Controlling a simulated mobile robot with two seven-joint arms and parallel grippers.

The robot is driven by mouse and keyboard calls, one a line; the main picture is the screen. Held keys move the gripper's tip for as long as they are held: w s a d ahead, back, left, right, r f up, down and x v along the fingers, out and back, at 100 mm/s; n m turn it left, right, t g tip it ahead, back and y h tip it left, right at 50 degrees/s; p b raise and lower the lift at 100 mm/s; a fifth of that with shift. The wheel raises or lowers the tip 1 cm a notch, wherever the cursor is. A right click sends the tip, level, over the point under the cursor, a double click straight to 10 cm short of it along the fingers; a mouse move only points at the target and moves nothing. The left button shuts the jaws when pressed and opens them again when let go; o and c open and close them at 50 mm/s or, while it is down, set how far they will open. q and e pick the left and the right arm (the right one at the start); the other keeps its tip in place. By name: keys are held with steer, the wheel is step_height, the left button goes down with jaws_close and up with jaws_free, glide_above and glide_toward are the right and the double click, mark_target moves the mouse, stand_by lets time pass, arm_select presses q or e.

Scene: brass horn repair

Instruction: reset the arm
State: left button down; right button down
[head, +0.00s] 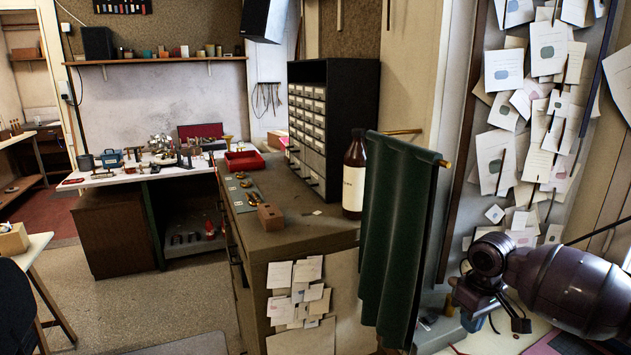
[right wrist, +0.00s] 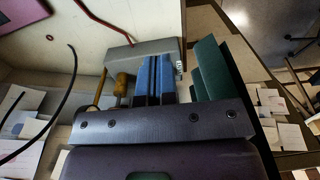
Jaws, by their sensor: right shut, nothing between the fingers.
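My right gripper comes in at the lower right of the head view, and its blue fingers (head: 471,322) show only in small part below the wrist. In the right wrist view the two blue fingers (right wrist: 155,78) lie side by side, shut, with nothing between them. They point towards a grey block-like thing (right wrist: 145,49); I cannot tell whether they touch it. My left gripper is not in view.
A green cloth (head: 400,235) hangs from a brass rail just left of my right arm. A brown bottle (head: 354,175) and a drawer cabinet (head: 345,115) stand on the counter (head: 310,232). Pinned cards (head: 503,68) cover the board behind. Open floor (head: 165,305) lies at left.

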steer(key=s+a+f+n+t+y, duration=0.1)
steer(key=s+a+f, duration=0.55)
steer(key=s, duration=0.25)
steer(key=s+a+f+n+t+y, duration=0.1)
steer(key=s+a+f, duration=0.55)
steer(key=s, duration=0.25)
steer(key=s+d+r+m+t+h, duration=0.1)
steer(key=s+d+r+m+h, duration=0.2)
steer(key=s, duration=0.5)
steer(key=s+d+r+m+t, duration=0.1)
steer(key=s+d+m, duration=0.3)
steer(key=s+d, duration=0.3)
steer(key=w+f+t, duration=0.3)
steer(key=f+t, duration=0.1)
steer(key=f, duration=0.2)
steer(key=w+a+f+n+t+b, duration=0.1)
steer(key=w+f+t, duration=0.2)
steer(key=f, duration=0.3)
steer(key=shift+w+a+f+t+b, duration=0.25)
steer(key=shift+a+f+t+b, duration=0.05)
steer(key=shift+t, duration=0.1)
stand_by(1.2)
